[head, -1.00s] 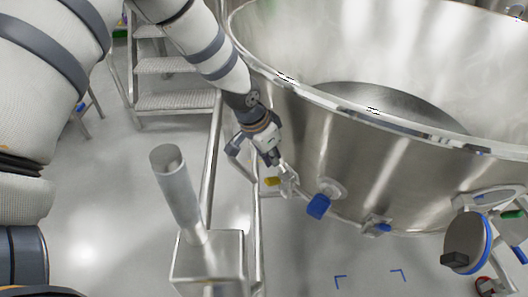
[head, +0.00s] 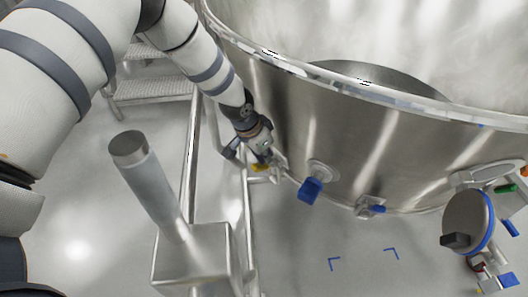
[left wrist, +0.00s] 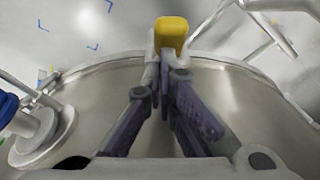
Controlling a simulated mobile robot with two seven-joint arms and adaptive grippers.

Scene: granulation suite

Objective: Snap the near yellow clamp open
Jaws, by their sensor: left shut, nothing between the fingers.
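The near yellow clamp (head: 261,167) is on a pale metal fitting low on the outside of the big steel bowl. In the left wrist view its yellow handle (left wrist: 172,33) stands just beyond my fingertips. My left gripper (head: 262,156) is right at the clamp in the head view and hides part of it. In the left wrist view the fingers of my left gripper (left wrist: 167,72) are shut and empty, close to the fitting below the handle. I cannot tell whether they touch it. My right gripper is not in view.
The steel bowl (head: 335,140) fills the right side. A blue-handled fitting (head: 311,188) sits beside the clamp. A metal post (head: 150,185) and railing (head: 191,165) stand to the left, with steps (head: 150,88) behind. Floor below the bowl is clear.

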